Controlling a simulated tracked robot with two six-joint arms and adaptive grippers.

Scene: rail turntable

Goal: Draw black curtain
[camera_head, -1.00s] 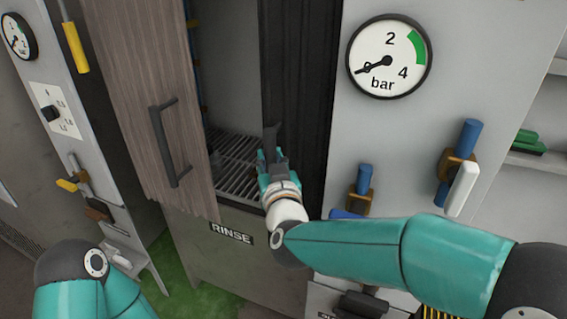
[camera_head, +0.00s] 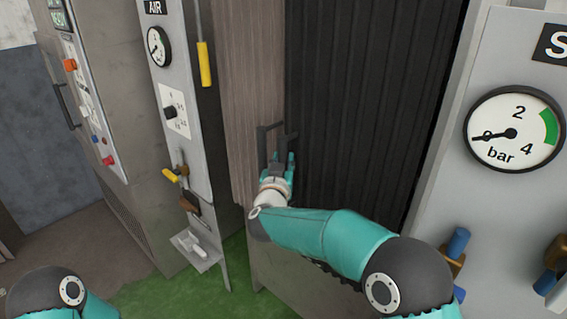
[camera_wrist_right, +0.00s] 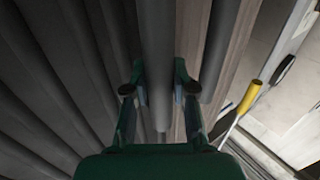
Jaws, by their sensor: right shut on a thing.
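The black curtain (camera_head: 370,100) is pleated and spans the opening from the grey panel on the right to the wooden door on the left. My right gripper (camera_head: 281,162) is at the curtain's left edge, close to the wooden door's handle. In the right wrist view, the right gripper (camera_wrist_right: 158,92) has a finger on each side of a curtain fold (camera_wrist_right: 156,50), with more dark folds of the curtain to the left. Only my left arm shows, at the bottom left; its gripper is out of view.
The wooden door (camera_head: 245,80) with a dark handle (camera_head: 264,140) stands just left of the curtain. Left of it is a grey AIR panel (camera_head: 180,50) with a yellow-handled lever (camera_head: 205,65). A pressure gauge (camera_head: 513,130) and blue valve handles (camera_head: 458,243) are at the right.

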